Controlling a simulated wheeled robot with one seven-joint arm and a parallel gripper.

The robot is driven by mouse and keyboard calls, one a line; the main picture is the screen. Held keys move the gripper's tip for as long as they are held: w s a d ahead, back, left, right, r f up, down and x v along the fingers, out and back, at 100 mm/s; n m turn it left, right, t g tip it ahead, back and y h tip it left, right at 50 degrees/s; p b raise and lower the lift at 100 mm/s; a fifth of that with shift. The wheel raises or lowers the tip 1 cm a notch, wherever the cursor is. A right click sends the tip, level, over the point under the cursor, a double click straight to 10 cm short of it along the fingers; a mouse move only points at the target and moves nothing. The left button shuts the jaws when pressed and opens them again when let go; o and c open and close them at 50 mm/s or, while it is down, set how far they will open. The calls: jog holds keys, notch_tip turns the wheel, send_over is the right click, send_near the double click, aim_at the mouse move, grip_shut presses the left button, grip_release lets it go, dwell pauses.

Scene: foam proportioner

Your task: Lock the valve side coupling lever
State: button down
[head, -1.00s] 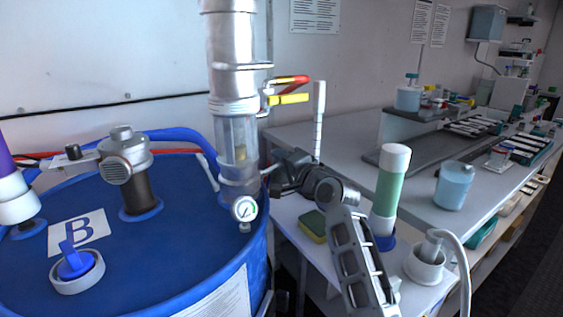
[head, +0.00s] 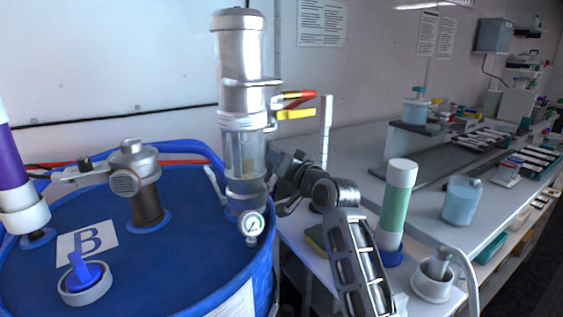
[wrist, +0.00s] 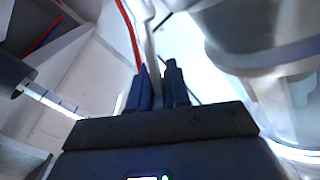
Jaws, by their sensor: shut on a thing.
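My gripper (wrist: 158,90) is shut on a thin pale grey lever (wrist: 153,72), which stands between its two dark fingers in the wrist view. I take this bar for the coupling lever. In the head view my gripper (head: 275,168) is beside the right of the lower part of the clear cylinder (head: 243,155), and its fingertips and the held lever are mostly hidden there. Another pale lever (head: 214,187) shows on the cylinder's left side, apart from my gripper. A red valve handle (head: 298,95) and a yellow valve handle (head: 295,114) stick out right, above my gripper.
The blue drum (head: 190,260) lies below, with a pressure gauge (head: 251,224) at its near right. A green bottle (head: 397,200), a yellow sponge (head: 316,238) and a white cup (head: 433,278) are near my arm on the right. A long bench (head: 350,145) extends behind.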

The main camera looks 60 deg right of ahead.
jog(key=shift+w+a+r+n, duration=0.1)
jog(key=shift+a+n, duration=0.05)
jog(key=shift+n, duration=0.15)
jog(key=c, duration=1.2)
grip_release()
jog(key=shift+o, duration=0.2)
jog(key=v, duration=0.7)
jog(key=shift+s+a+b, duration=0.2)
jog(key=shift+s+b, duration=0.15)
